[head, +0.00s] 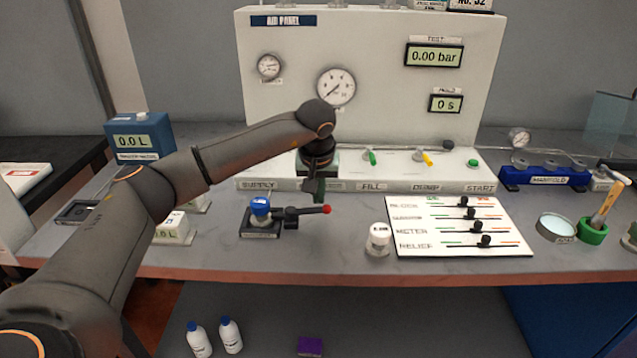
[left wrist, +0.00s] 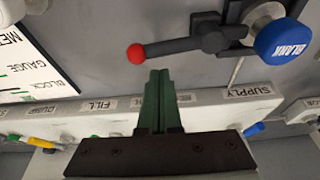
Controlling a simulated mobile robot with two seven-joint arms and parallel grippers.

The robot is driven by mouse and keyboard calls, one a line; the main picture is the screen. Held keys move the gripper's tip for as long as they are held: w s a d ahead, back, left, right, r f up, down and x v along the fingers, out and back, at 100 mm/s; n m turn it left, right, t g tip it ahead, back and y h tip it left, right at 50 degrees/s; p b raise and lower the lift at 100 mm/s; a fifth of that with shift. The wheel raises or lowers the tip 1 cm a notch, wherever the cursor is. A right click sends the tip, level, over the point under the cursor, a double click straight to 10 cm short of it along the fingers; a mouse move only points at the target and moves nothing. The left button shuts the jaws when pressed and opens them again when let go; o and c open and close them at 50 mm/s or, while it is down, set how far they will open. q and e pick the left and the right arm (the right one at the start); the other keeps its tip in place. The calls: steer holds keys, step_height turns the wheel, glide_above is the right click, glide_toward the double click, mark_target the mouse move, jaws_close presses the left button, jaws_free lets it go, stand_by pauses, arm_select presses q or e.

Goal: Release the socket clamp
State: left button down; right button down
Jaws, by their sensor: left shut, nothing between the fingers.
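The socket clamp's dark base (head: 258,233) sits on the bench, with a blue cap (head: 261,205) on top. Its black lever points right and ends in a red ball (head: 326,209). In the left wrist view the cap (left wrist: 283,42) reads BLANK, and the lever (left wrist: 180,47) with its red ball (left wrist: 137,54) lies across the top. My left gripper (head: 318,194) is shut and empty, with its fingers pointing down close to the red ball. In the left wrist view its green fingertips (left wrist: 158,78) are apart from the ball in the picture. My right gripper is not in view.
The air panel (head: 390,110) stands behind, with its labelled ledge and valve levers. A white labelled cylinder (head: 378,238) and a slider board (head: 455,225) lie to the right of the clamp. A blue meter box (head: 140,133) stands at the left. The bench front edge is close.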

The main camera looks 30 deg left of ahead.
arm_select(q)
steer(key=shift+s+d+r, duration=0.15)
steer(key=shift+s+d, duration=0.2)
steer(key=shift+s, duration=0.3)
steer(key=shift+s+d, duration=0.1)
steer(key=shift+s, duration=0.1)
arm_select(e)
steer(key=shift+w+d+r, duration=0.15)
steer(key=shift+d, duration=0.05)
arm_select(q)
steer(key=shift+d, duration=0.1)
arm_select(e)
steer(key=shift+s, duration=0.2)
arm_select(q)
steer(key=shift+s, duration=0.1)
steer(key=shift+m, duration=0.3)
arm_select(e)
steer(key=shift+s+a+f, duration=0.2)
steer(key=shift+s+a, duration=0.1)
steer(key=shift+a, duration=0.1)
